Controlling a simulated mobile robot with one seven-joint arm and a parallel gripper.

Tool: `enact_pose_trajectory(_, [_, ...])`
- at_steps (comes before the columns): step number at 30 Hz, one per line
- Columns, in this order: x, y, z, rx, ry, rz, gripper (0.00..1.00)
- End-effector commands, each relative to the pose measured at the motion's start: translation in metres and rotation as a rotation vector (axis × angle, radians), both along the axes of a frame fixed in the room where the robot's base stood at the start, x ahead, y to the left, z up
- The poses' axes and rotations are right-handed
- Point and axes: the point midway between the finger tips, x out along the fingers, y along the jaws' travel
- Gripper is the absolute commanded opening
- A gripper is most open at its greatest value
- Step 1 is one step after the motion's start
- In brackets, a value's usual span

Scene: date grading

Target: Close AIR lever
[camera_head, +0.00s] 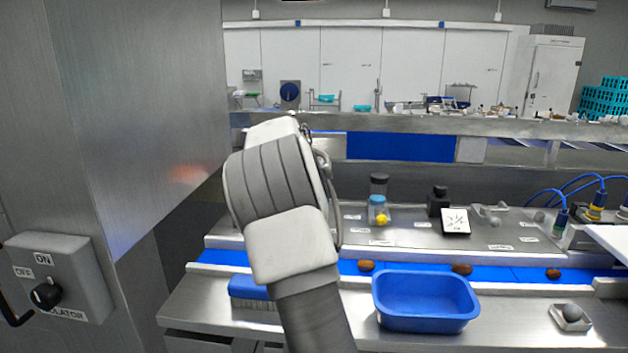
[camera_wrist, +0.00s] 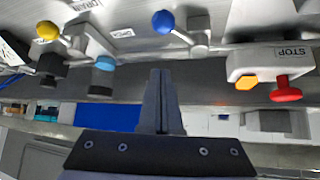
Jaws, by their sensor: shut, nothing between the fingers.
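In the wrist view, which is upside down, my gripper (camera_wrist: 160,72) is shut and empty, its fingertips pointing toward the steel panel. A lever with a blue ball knob (camera_wrist: 163,22) is just beyond the fingertips, apart from them. A lever with a yellow ball knob (camera_wrist: 47,30) is at the upper left. Small labels lie by the levers, but I cannot read AIR on any. In the head view the yellow knob (camera_head: 382,219) shows on the bench; my arm covers my gripper and probably the blue knob.
A STOP box (camera_wrist: 270,65) with a red button (camera_wrist: 286,90) stands right of the gripper in the wrist view. A blue-topped jar (camera_wrist: 102,75) is at left. In the head view, a blue tub (camera_head: 425,325) and an isolator box (camera_head: 75,268) are in front.

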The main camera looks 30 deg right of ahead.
Motion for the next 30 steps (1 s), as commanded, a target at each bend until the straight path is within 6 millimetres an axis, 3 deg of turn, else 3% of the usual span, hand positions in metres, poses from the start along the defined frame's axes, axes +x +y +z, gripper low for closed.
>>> enact_pose_trajectory(8, [0.021,-0.033,-0.040,0.001,0.002,0.000,0.00])
enact_pose_trajectory(18, [0.005,-0.005,-0.048,0.001,0.000,0.004,0.00])
enact_pose_trajectory(30, [0.001,0.000,-0.050,0.000,-0.002,0.003,0.00])
